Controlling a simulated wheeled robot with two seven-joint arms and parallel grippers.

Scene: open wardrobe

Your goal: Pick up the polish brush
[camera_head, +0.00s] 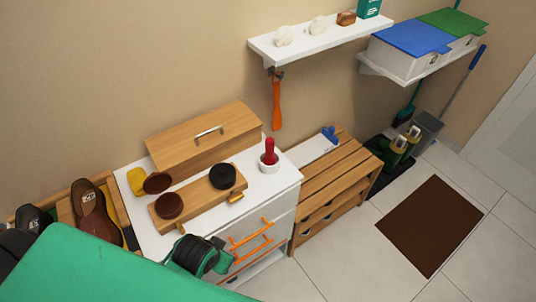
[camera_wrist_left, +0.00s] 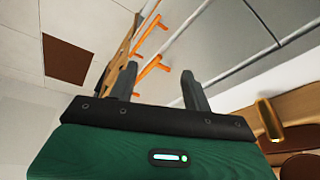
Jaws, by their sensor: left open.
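A red-handled item (camera_head: 269,151) stands upright in a small white cup (camera_head: 269,167) on the white dresser top. It may be the polish brush, but its lower end is hidden in the cup. My left gripper (camera_head: 222,258) is at the dresser's front edge, below and left of the cup and apart from it. In the left wrist view its two dark fingers (camera_wrist_left: 160,72) are spread with nothing between them. The red-handled item is not in the left wrist view. My right gripper is not in view.
A wooden tray (camera_head: 200,205) holds brown (camera_head: 169,206) and black (camera_head: 222,176) round tins. A wooden box (camera_head: 205,138) with a handle stands behind. Orange drawer handles (camera_head: 250,239) stick out near my left gripper. A slatted bench (camera_head: 330,175) stands right.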

